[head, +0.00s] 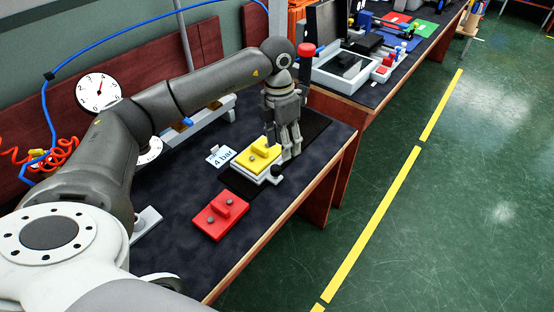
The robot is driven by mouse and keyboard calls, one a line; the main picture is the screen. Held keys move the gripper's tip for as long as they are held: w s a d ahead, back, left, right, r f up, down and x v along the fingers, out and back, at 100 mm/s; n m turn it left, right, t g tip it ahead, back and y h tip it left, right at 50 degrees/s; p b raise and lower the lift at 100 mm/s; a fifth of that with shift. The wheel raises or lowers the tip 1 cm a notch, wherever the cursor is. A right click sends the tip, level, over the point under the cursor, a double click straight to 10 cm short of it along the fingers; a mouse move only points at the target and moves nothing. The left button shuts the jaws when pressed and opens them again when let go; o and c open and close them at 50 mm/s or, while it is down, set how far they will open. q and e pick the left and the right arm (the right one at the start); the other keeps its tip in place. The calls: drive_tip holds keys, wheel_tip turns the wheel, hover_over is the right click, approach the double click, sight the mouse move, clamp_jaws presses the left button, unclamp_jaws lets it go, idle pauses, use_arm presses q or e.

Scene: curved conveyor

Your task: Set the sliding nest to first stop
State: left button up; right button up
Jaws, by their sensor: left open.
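A yellow block with a raised top and a round grey stud (257,155) sits on a pale base (265,180), which looks like the sliding nest. A black knob (276,171) is at the base's right front corner. My left gripper (287,153) points down just to the right of and behind the yellow block, low over the dark mat. It is open with nothing seen between its fingers. It hides part of the block's far side, and I cannot tell whether it touches the base. Stop marks are not clear. My right gripper is not in view.
A red block with studs (217,222) lies in front on the dark table (185,225). A "4 bar" label (221,156) lies left of the yellow block. A red-capped post (305,62) stands behind my gripper. A white tray (350,75) is on the farther table.

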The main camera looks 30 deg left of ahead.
sight(276, 167)
use_arm(q)
drive_tip(key=shift+y, duration=0.5)
drive_tip(key=f, duration=0.3)
drive_tip(key=a+f, duration=0.1)
drive_tip(key=f, duration=0.2)
drive_tip(key=a+f+p, duration=0.1)
drive_tip(key=f, duration=0.2)
drive_tip(key=shift+a+f, duration=0.1)
drive_tip(key=shift+f, duration=0.3)
clamp_jaws()
